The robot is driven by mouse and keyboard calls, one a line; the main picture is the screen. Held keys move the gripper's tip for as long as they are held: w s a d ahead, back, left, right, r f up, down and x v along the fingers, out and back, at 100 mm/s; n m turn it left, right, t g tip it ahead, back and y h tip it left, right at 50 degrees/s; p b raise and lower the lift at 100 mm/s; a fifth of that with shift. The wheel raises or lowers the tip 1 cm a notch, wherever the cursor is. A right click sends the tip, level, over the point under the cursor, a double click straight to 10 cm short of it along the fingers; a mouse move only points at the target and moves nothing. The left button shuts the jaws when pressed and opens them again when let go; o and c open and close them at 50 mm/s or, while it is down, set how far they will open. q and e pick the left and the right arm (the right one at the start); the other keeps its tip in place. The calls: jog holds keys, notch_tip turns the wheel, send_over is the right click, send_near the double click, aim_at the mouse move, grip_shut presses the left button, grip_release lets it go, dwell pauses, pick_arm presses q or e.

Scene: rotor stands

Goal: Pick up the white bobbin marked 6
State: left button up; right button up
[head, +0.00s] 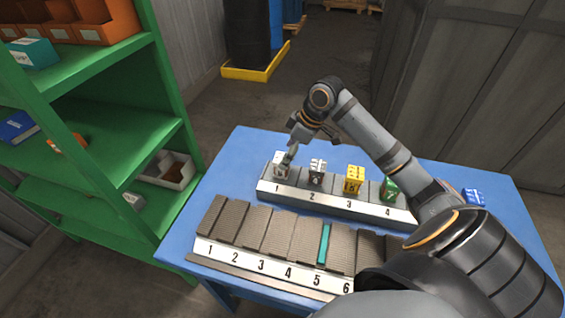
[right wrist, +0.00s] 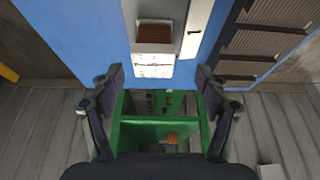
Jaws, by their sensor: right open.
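A white block-shaped bobbin (head: 280,168) stands at position 1 of the back rack (head: 330,202). A second whitish bobbin with dark marks (head: 317,172) stands at position 2. I cannot read a 6 on either for certain. My right gripper (head: 288,156) is close above and beside the position 1 bobbin and partly covers it. In the right wrist view, the open fingers (right wrist: 158,88) lie either side of a white bobbin (right wrist: 154,66), which is beyond their tips with nothing held. My left gripper is not in view.
A yellow bobbin (head: 354,180) and a green one (head: 389,189) stand at positions 3 and 4. A blue block (head: 474,196) lies at the table's right. A front rack (head: 272,265) holds a teal plate (head: 324,245). Green shelving (head: 125,150) stands left of the blue table (head: 228,165).

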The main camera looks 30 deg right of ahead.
jog(key=shift+x, duration=0.9)
jog(key=x, duration=0.1)
jog(key=p+x, duration=0.1)
jog(key=x, duration=0.3)
jog(key=shift+w+d+f+p, duration=0.1)
jog(key=shift+d+p, duration=0.2)
jog(key=shift+d, duration=0.1)
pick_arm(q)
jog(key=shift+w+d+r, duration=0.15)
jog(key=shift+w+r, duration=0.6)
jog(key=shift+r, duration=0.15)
pick_arm(e)
jog(key=c, duration=1.5)
